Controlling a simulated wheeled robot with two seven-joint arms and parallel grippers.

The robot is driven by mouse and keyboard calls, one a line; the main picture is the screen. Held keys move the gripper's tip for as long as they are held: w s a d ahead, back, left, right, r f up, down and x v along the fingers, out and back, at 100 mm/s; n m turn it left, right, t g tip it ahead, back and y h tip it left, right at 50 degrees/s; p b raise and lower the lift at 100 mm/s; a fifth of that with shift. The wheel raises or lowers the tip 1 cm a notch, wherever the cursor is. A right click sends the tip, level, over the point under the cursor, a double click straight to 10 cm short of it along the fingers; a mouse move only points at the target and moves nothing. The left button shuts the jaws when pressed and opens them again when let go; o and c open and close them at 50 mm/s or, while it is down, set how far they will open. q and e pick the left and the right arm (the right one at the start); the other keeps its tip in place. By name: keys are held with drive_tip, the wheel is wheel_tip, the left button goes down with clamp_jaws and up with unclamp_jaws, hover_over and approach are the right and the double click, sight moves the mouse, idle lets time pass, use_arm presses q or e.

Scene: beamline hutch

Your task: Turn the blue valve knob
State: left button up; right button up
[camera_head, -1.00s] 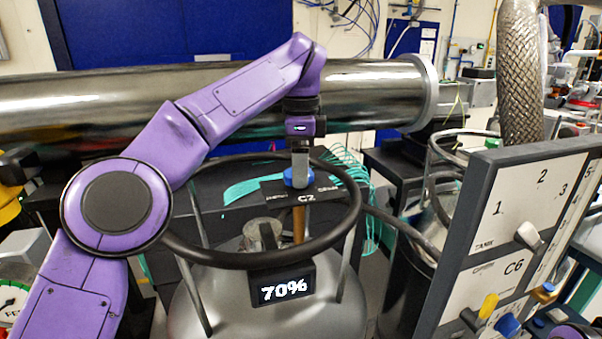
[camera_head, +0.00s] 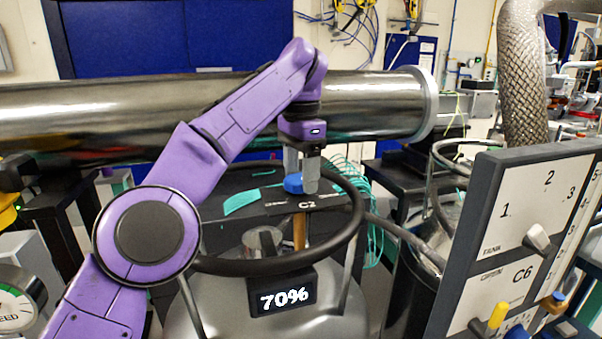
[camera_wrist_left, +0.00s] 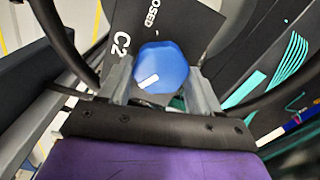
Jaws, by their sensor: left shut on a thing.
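The blue valve knob (camera_head: 293,183) sits on a black label plate marked C2 (camera_head: 325,201), above a brass-coloured stem and inside the dark ring of a grey tank. My left gripper (camera_head: 301,178) points down from above with one finger on each side of the knob, shut on it. In the left wrist view the knob (camera_wrist_left: 165,62) lies between the two grey fingers (camera_wrist_left: 160,85). A white mark on the knob points toward the lower left there. The plate's lettering reads C2 and "OSED"; the rest is cut off. My right gripper is not in view.
The tank's dark ring (camera_head: 350,225) surrounds the valve. A large metal pipe (camera_head: 110,110) runs behind my arm. A numbered panel with knobs (camera_head: 520,225) stands at the right.

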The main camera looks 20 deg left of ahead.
sight(300, 178)
use_arm(q)
drive_tip(key=shift+f, duration=0.2)
drive_tip(key=o, duration=1.1)
drive_tip(key=shift+s, duration=0.1)
drive_tip(key=shift+c, duration=0.2)
wheel_tip(300, 178, up, 11)
drive_tip(key=p, duration=0.9)
drive_tip(key=shift+p, duration=0.4)
drive_tip(key=shift+f, duration=0.15)
